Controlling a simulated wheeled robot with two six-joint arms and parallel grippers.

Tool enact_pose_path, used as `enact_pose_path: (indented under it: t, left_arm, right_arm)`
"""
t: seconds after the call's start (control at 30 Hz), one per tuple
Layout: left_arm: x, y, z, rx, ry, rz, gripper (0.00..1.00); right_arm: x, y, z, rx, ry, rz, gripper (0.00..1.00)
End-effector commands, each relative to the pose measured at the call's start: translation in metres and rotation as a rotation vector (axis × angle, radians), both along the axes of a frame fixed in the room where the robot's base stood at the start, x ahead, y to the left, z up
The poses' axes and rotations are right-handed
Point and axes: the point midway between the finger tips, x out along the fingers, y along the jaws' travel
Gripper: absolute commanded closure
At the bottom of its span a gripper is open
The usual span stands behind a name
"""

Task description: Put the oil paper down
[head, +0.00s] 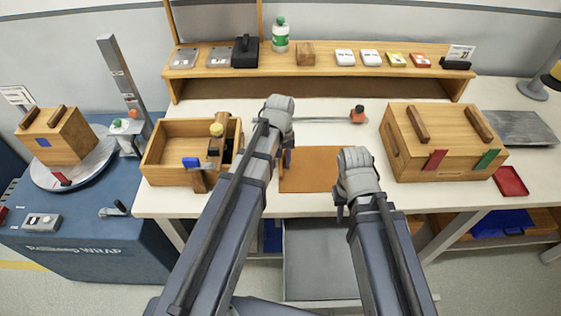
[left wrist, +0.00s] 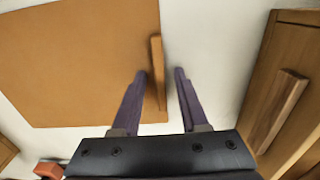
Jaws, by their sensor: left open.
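The oil paper appears to be the flat orange-brown sheet (head: 312,170) on the white table. It fills the upper left of the left wrist view (left wrist: 80,60). A thin wooden strip (left wrist: 157,70) stands at its edge, its near end between my left fingers. My left gripper (head: 287,158) is over the sheet's left edge; in the left wrist view its fingers (left wrist: 155,98) are apart, with nothing clamped. My right gripper (head: 341,209) is by the sheet's right front; its fingers are mostly hidden.
An open wooden box (head: 160,176) with tools stands left of the sheet. A closed wooden box (head: 450,145) with two handles stands right. A shelf (head: 320,68) with a bottle (head: 280,36) runs along the back. A rod with an orange knob (head: 358,114) lies behind the sheet.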

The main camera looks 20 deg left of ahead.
Motion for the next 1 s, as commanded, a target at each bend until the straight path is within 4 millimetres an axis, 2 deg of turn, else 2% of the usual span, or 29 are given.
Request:
enact_pose_path:
  t: [0.27, 0.47, 1.0]
  left_arm:
    - [0.0, 0.0, 0.002, 0.0, 0.0, 0.0, 0.57]
    - [0.0, 0.0, 0.016, 0.0, 0.0, 0.0, 0.57]
    - [0.0, 0.0, 0.093, 0.0, 0.0, 0.0, 0.57]
  right_arm:
    - [0.0, 0.0, 0.002, 0.0, 0.0, 0.0, 0.73]
    - [0.0, 0.0, 0.016, 0.0, 0.0, 0.0, 0.73]
    - [0.0, 0.0, 0.093, 0.0, 0.0, 0.0, 0.73]
